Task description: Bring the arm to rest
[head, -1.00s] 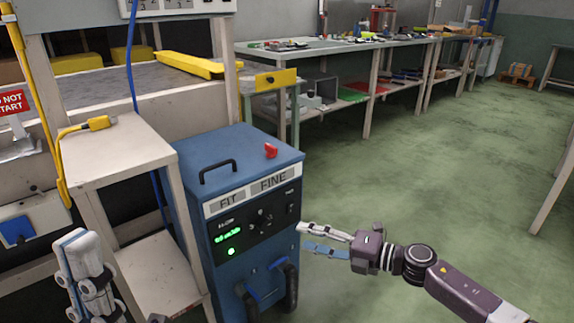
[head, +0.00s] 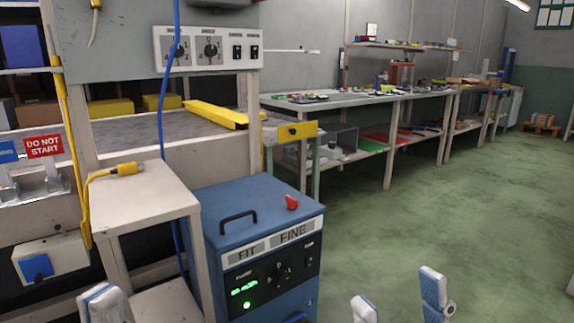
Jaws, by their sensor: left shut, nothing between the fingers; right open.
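My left gripper (head: 102,303) shows only as a white and blue fingertip at the bottom left edge, in front of the pale stand. It is shut and holds nothing that I can see. My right gripper (head: 400,298) shows as two separate white and blue fingertips at the bottom edge, right of the blue machine. It is open, with bare green floor visible between the fingers. Both point upward in the picture. The rest of both grippers and both arms is out of view below.
A blue machine (head: 262,217) with a red knob on top stands at centre. Left of it is a pale stand (head: 145,195) with a yellow plug (head: 127,169). A long workbench (head: 340,99) runs back along the wall. The green floor (head: 470,215) at right is clear.

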